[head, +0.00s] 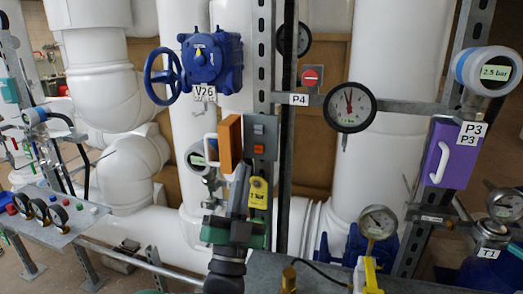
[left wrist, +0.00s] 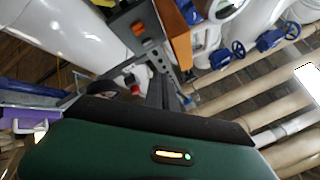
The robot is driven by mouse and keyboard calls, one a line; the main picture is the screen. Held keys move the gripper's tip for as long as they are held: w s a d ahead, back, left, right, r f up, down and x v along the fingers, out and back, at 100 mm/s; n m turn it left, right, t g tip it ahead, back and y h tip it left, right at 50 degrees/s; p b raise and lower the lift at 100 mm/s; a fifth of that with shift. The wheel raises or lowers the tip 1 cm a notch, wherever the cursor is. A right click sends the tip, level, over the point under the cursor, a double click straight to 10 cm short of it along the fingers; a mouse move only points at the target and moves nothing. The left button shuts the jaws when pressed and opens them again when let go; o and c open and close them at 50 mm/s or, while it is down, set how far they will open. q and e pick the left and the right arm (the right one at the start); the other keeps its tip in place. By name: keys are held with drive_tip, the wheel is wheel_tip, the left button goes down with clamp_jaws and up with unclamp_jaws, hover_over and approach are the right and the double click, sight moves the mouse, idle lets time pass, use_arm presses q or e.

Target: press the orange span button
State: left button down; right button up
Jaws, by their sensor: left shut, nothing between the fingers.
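A grey button box (head: 271,150) is fixed to the upright slotted steel post in the head view. The orange button also shows in the left wrist view (left wrist: 138,28), on the grey box at the top. My left gripper (head: 243,170) has a green body and grey fingers that point up. It is shut and empty. In the head view, its tips appear just below and left of the box; contact cannot be told. My right gripper is not in view.
An orange panel (head: 229,143) with a white handle is immediately left of the box. A yellow tag (head: 259,192) hangs below it. A blue valve V26 (head: 211,62), a round gauge (head: 350,107) and a purple panel (head: 449,153) are around it.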

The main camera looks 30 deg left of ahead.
sight(259, 149)
use_arm(q)
drive_tip(key=w+a, duration=0.2)
drive_tip(key=w, duration=0.5)
drive_tip(key=shift+w+a, duration=0.2)
drive_tip(key=shift+a, duration=0.05)
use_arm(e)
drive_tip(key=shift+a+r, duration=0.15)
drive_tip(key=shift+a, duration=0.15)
use_arm(q)
drive_tip(key=shift+d, duration=0.25)
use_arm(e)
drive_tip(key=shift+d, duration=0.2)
use_arm(q)
drive_tip(key=shift+a, duration=0.15)
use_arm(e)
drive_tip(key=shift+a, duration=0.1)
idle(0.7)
use_arm(q)
drive_tip(key=shift+w+b, duration=0.3)
drive_tip(key=shift+w, duration=0.05)
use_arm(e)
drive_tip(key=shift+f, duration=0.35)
